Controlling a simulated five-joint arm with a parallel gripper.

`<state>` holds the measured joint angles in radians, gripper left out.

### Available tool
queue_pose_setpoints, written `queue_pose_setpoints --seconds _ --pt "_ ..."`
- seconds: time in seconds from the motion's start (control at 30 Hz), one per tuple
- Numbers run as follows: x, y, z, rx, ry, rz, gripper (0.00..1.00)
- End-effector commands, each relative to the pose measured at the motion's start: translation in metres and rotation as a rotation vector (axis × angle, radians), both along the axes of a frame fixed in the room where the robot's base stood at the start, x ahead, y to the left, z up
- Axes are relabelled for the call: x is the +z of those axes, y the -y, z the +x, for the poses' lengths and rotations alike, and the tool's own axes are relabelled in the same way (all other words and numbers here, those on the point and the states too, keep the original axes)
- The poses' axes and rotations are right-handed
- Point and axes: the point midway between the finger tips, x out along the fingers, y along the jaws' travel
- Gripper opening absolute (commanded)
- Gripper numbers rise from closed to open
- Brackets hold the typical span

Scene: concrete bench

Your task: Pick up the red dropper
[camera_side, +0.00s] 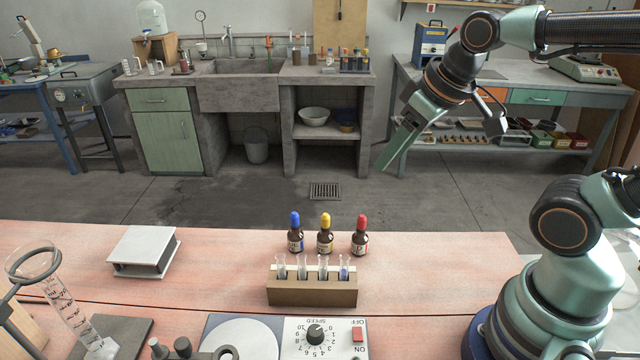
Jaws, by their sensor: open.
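The red dropper (360,236) is a small brown bottle with a red bulb cap and a pale label. It stands upright on the pinkish bench, at the right end of a row of three. The yellow dropper (325,235) stands just left of it, and the blue dropper (295,233) is at the left end. My gripper (437,148) is in the upper right of the view, raised well above the bench and apart from the bottles. Its jaws are open and empty. Nothing covers the red dropper.
A brown rack (312,291) with several glass tubes stands just in front of the droppers. A dial device (318,338) lies at the front edge. A white box (144,251) and a tilted glass cylinder (72,312) are at left. The bench right of the red dropper is clear.

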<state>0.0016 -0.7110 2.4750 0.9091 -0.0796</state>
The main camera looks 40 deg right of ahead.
Motion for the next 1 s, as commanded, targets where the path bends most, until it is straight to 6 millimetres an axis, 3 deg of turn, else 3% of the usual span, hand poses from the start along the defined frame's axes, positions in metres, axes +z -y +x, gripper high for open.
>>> queue_pose_setpoints --seconds 0.27,0.6,0.8,1.0 --pt "-0.014 0.005 0.025 0.500 -0.178 -0.203 0.58" --pt "-0.048 0.012 0.058 1.213 -0.349 -0.334 0.58" --pt "-0.060 0.014 0.066 1.430 -0.378 -0.345 0.58" --pt "-0.081 0.014 0.067 1.468 -0.383 -0.345 0.58"
